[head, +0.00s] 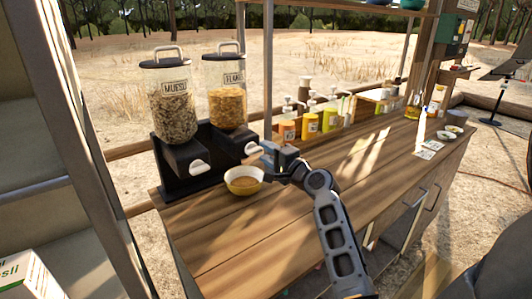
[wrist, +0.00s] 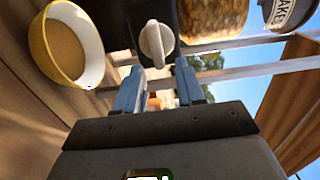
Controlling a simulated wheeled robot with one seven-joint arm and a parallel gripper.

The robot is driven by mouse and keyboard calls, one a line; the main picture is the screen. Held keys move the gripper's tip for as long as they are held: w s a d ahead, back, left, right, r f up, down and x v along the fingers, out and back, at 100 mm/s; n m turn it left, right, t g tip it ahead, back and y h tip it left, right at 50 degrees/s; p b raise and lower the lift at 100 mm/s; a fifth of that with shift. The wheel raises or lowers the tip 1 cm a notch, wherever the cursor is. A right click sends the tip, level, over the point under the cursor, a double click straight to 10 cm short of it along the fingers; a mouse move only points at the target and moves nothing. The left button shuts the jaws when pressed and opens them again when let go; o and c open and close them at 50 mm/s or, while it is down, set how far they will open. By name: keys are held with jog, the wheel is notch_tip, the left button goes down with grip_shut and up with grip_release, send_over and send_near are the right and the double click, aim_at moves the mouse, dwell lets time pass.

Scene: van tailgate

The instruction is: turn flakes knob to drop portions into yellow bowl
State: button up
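The flakes dispenser (head: 227,104) is a clear canister of golden flakes on a black base. Its white flakes knob (head: 252,148) also shows in the wrist view (wrist: 156,42), straight ahead of my fingertips. My gripper (head: 266,154) is in front of this knob. In the wrist view, its two blue-grey fingers (wrist: 158,68) are apart with nothing held between them; I cannot tell whether they touch the knob. The yellow bowl (head: 257,188) stands upright on the counter below the flakes outlet, with light-brown contents. It also shows in the wrist view (wrist: 40,50).
The muesli dispenser (head: 173,112) with its own white knob (head: 200,167) stands to the left. Several sauce bottles and jars (head: 310,122) line the back of the counter. The wooden counter (head: 385,170) is largely clear to the right.

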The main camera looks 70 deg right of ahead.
jog(key=b+v, duration=0.1)
jog(key=v, duration=0.5)
jog(key=shift+s+a, duration=0.2)
jog(key=shift+s, duration=0.1)
dwell(0.5)
jog(key=s+a+f+n+y, duration=0.1)
jog(key=a+f+n, duration=0.2)
jog(key=a, duration=0.4)
jog(key=s+a+f+n+y, duration=0.1)
jog(key=s+a+f+n, duration=0.1)
jog(key=a, duration=0.5)
jog(key=s+a+f+n+g+y, duration=0.1)
jog(key=s+a+f+n, duration=0.1)
jog(key=a+f+n, duration=0.3)
jog(key=shift+s+a+n, duration=0.2)
jog(key=shift+a+n, duration=0.3)
jog(key=shift+a, duration=0.85)
jog(key=s+a+r+n+y, duration=0.2)
jog(key=s+a+n, duration=0.4)
jog(key=a, duration=0.3)
jog(key=s+a+r+n+y, duration=0.3)
jog(key=s+a+n, duration=0.4)
jog(key=a, duration=0.3)
jog(key=shift+s+r+y, duration=0.25)
jog(key=shift+s+y, duration=0.25)
jog(key=shift+y, duration=0.1)
